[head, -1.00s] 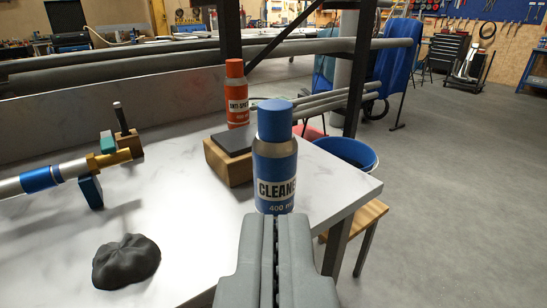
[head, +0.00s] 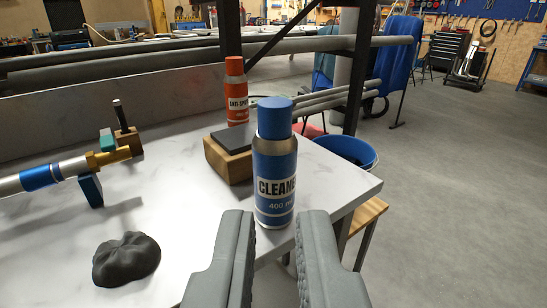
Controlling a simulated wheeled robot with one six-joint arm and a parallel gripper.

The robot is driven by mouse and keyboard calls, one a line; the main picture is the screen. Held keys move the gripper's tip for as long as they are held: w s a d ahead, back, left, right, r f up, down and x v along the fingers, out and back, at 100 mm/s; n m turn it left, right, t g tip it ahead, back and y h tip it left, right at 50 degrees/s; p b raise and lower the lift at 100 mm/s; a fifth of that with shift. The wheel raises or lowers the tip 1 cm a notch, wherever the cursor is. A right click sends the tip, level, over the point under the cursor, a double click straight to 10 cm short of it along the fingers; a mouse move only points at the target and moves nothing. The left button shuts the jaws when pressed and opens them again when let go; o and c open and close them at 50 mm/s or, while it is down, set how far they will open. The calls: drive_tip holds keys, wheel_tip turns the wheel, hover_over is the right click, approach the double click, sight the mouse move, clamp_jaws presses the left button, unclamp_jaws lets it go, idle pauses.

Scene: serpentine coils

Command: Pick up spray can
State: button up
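A blue spray can (head: 274,165) labelled "CLEANE…" and "400 m…" stands upright near the right front edge of the white table. A second, red-orange spray can (head: 237,95) labelled "ANTI-SP…" stands farther back, partly hidden by a block. My gripper (head: 275,220) is open and empty, its two grey fingers spread apart in front of the blue can. The fingertips appear just short of the blue can, at the height of its lower part. The can's base shows in the gap between the fingers.
A wooden block with a dark top (head: 230,158) sits directly behind and left of the blue can. A dark lump (head: 126,260) and a clamped pipe (head: 40,178) lie to the left. A blue bucket (head: 345,152) and a wooden stool (head: 368,213) stand beyond the table's right edge.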

drive_tip(key=o, duration=0.3)
drive_tip(key=shift+w+r, duration=0.15)
drive_tip(key=shift+w, duration=0.15)
drive_tip(key=o, duration=1.2)
drive_tip(key=w+r+g, duration=0.1)
drive_tip(key=w, duration=0.1)
drive_tip(key=w+r+g, duration=0.2)
drive_tip(key=w, duration=0.1)
drive_tip(key=w+r+n+g, duration=0.1)
drive_tip(key=w, duration=0.2)
drive_tip(key=shift+r, duration=0.15)
wheel_tip(320, 180, up, 6)
drive_tip(key=n+g, duration=0.3)
drive_tip(key=g, duration=1)
hover_over(273, 101)
wheel_tip(273, 101, down, 12)
drive_tip(key=shift+r, duration=0.1)
drive_tip(key=shift+s+d+f, duration=0.15)
drive_tip(key=shift+f, duration=2.55)
